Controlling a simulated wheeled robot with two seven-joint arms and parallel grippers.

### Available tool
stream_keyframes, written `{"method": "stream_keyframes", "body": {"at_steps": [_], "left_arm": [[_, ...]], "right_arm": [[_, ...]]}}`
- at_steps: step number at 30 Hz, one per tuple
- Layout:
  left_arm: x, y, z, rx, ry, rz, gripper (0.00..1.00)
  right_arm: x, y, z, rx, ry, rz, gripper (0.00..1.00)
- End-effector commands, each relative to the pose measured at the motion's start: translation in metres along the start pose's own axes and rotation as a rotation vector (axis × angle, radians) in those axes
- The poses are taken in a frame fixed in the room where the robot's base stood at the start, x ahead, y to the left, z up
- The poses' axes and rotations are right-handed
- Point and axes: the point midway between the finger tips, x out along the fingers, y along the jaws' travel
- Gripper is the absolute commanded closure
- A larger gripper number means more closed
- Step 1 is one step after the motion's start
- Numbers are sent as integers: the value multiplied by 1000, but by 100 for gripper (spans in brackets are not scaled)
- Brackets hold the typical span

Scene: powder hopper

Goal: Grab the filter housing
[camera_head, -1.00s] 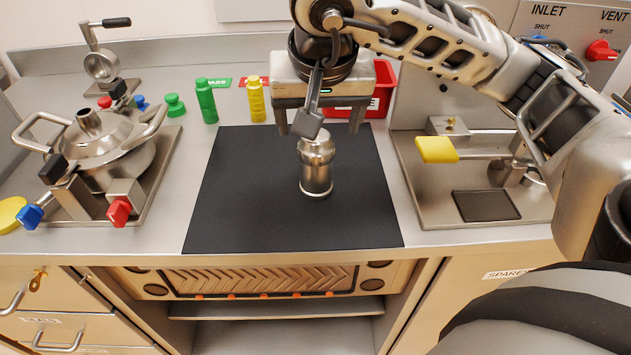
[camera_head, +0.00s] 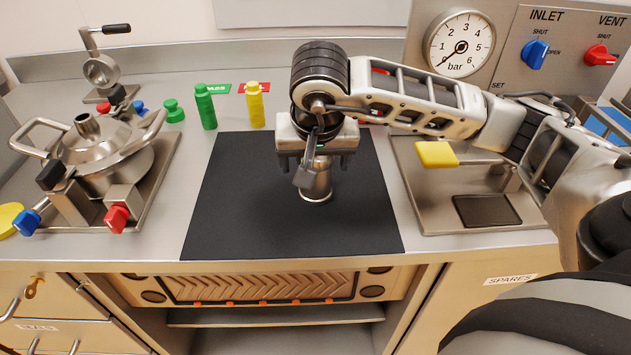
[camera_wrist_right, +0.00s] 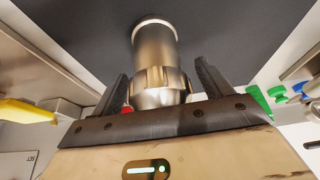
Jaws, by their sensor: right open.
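The filter housing (camera_head: 315,186) is a shiny metal cylinder standing upright on the black mat (camera_head: 240,215). Its upper part is hidden behind my right gripper (camera_head: 313,165) in the head view. The right gripper is open, with one finger on each side of the housing's upper part. In the right wrist view the housing (camera_wrist_right: 156,60) with its ribbed collar lies between the two fingers of the gripper (camera_wrist_right: 160,90), with gaps visible on both sides. My left gripper is not in view.
A metal hopper vessel (camera_head: 105,155) with handles and clamps stands at left. Green (camera_head: 206,106) and yellow (camera_head: 255,105) bottles stand behind the mat. A metal tray (camera_head: 430,210) with a yellow-handled lever (camera_head: 436,154) is at right. The front of the mat is clear.

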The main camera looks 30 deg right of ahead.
Motion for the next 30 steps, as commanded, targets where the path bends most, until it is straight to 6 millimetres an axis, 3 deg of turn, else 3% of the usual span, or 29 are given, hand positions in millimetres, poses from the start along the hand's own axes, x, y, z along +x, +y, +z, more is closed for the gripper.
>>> {"method": "stream_keyframes", "body": {"at_steps": [1, 7, 20, 27, 30], "left_arm": [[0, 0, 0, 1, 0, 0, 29], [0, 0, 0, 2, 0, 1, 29], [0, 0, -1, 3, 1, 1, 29], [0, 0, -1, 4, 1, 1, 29], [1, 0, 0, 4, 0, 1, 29]], "right_arm": [[0, 0, 0, 0, 0, 0, 22], [0, 0, 0, 1, 0, 0, 77], [-8, 0, -4, 2, 4, -2, 77], [-31, -1, -13, 2, 6, -4, 77], [-45, -2, -8, 0, 5, -6, 77]]}}
